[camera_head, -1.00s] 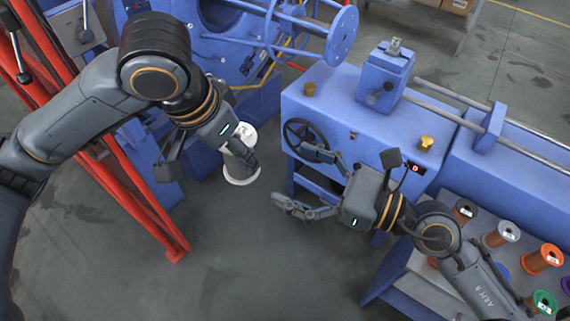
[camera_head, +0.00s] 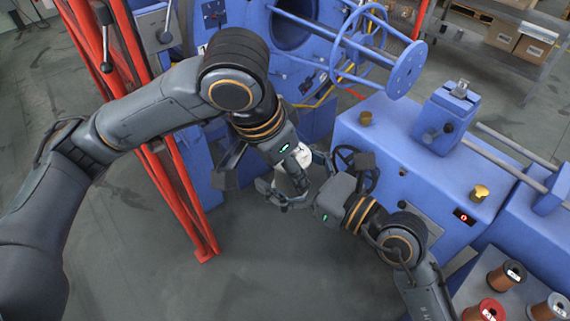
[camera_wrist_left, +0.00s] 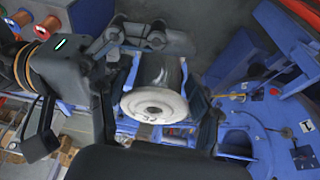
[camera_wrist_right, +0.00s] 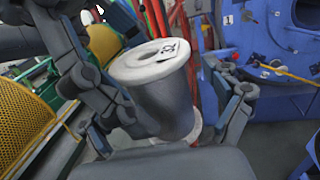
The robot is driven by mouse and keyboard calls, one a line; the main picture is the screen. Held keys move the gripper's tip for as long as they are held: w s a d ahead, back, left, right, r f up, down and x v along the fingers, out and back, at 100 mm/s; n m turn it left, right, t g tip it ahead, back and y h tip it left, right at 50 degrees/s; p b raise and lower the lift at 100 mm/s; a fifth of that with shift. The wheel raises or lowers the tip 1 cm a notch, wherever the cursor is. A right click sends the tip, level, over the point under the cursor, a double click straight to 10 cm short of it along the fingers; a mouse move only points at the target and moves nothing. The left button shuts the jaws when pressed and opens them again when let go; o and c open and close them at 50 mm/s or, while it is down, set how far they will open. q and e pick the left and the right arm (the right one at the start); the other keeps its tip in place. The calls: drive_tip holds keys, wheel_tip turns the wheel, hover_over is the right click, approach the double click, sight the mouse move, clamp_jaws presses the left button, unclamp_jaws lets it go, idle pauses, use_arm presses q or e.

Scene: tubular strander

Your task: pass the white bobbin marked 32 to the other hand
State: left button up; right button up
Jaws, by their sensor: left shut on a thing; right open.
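The white bobbin marked 32 has a grey wound barrel and white flanges. In the head view the bobbin (camera_head: 290,180) is partly hidden between both hands. My left gripper (camera_head: 298,168) is shut on it. In the left wrist view the bobbin (camera_wrist_left: 158,85) sits between my left fingers, its white end facing the camera. My right gripper (camera_head: 285,190) is open, with its fingers on either side of the barrel. In the right wrist view the bobbin (camera_wrist_right: 155,90) stands tilted between those fingers, its 32 label showing on the upper flange. I cannot tell whether the right fingers touch it.
A blue machine with a handwheel (camera_head: 347,158) and a brass knob (camera_head: 479,192) stands close behind my right arm. A red frame (camera_head: 180,190) is left of the hands. Several colored bobbins stand at lower right, including a red one (camera_head: 487,309). The floor below the hands is clear.

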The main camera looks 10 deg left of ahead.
use_arm(q)
drive_tip(key=shift+r, duration=0.1)
use_arm(e)
drive_tip(key=c, duration=1.8)
use_arm(q)
drive_tip(key=o, duration=1.8)
use_arm(e)
drive_tip(key=shift+r, duration=0.15)
drive_tip(key=shift+c, duration=0.2)
clamp_jaws()
